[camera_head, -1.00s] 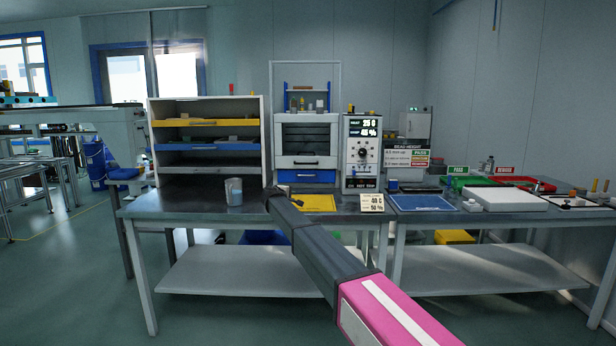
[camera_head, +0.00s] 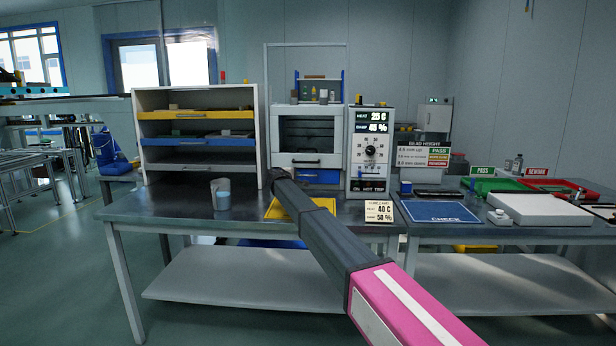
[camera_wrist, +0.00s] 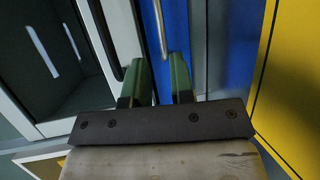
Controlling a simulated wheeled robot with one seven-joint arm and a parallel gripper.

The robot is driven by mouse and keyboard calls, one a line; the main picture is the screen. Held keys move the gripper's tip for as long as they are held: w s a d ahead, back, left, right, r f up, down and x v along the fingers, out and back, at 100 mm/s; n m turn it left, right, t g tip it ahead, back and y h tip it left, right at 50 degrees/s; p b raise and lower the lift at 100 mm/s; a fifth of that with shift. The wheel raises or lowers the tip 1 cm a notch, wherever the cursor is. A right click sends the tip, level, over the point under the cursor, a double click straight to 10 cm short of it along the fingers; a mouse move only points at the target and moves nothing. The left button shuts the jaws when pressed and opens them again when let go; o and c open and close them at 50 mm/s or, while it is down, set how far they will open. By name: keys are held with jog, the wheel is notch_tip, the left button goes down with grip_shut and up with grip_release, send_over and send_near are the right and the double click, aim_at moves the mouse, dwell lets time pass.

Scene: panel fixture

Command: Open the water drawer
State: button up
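The blue drawer (camera_head: 318,177), which I take to be the water drawer, sits low in the white cabinet under its windowed door. It looks shut. In the wrist view the blue drawer front (camera_wrist: 228,50) fills the right of centre, with a thin silver handle bar (camera_wrist: 158,22) on it. My gripper (camera_wrist: 160,68) is open, its two green fingers apart. The bar lines up with the gap between the fingers; I cannot tell whether it lies between the tips or just beyond them. In the head view my arm hides the gripper.
The cabinet door's dark handle (camera_wrist: 110,40) lies close to the left finger in the wrist view. A yellow tray (camera_head: 283,210) lies on the table before the cabinet. A beaker (camera_head: 221,194) stands at left. A control panel (camera_head: 370,150) stands right of the cabinet.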

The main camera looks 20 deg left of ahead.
aim_at(308, 172)
jog(key=x, duration=1)
jog(key=shift+w, duration=0.2)
jog(key=shift+d, duration=0.1)
grip_shut()
